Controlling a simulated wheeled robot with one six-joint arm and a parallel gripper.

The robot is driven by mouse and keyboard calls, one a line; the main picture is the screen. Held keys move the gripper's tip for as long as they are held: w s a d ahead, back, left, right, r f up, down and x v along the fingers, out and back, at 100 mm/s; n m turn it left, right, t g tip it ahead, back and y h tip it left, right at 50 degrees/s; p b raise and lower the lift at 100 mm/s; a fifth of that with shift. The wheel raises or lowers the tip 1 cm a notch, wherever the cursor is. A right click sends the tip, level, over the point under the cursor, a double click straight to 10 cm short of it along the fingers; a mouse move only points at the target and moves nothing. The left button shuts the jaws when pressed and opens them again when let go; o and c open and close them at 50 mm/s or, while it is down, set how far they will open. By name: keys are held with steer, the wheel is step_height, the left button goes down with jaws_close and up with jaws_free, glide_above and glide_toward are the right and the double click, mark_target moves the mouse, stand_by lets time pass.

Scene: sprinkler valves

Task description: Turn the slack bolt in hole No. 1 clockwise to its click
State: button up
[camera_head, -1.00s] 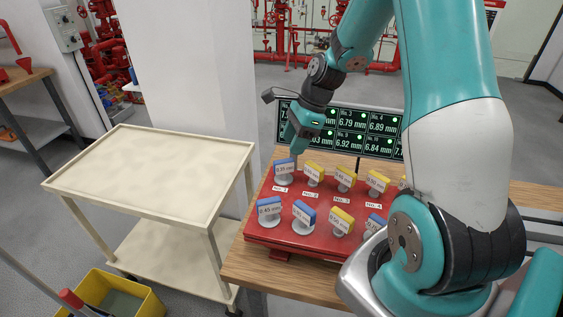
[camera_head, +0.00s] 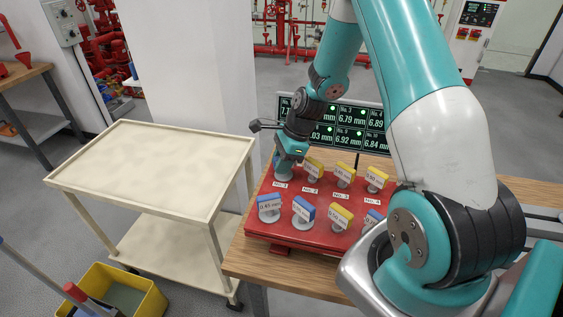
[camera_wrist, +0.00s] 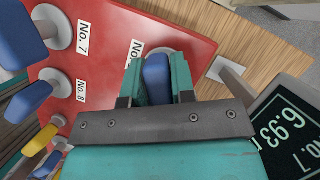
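The blue-winged bolt in hole No. 1 (camera_wrist: 157,78) shows between my fingers in the wrist view. In the head view my gripper mostly covers it, above the No. 1 label (camera_head: 280,184) on the red plate (camera_head: 285,239). My gripper (camera_head: 284,172) points down over this bolt at the plate's back left corner.
Yellow-winged bolts (camera_head: 313,166) stand right of it in the back row. Blue (camera_head: 269,206) and yellow (camera_head: 341,217) ones stand in front. A screen with readings (camera_head: 346,126) stands close behind the plate. An empty cream cart (camera_head: 150,165) is to the left.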

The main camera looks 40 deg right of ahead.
jaws_close()
steer(key=m+t+p, duration=0.1)
steer(key=m, duration=0.3)
steer(key=shift+r+h, duration=0.1)
steer(key=shift+h, duration=0.2)
steer(key=shift+w+d+m+t, duration=0.1)
steer(key=shift+m+t, duration=0.2)
steer(key=shift+m, duration=0.3)
steer(key=m+h+p, duration=0.1)
steer(key=m, duration=0.2)
steer(key=shift+m+t+h+p, duration=0.3)
steer(key=shift+t, duration=0.1)
steer(key=shift+d+f+m+h, duration=0.1)
steer(key=shift+f+m+h, duration=0.15)
steer(key=shift+m, duration=0.55)
steer(key=o, duration=0.6)
jaws_free()
steer(key=shift+w, duration=0.1)
steer(key=shift+r, duration=0.2)
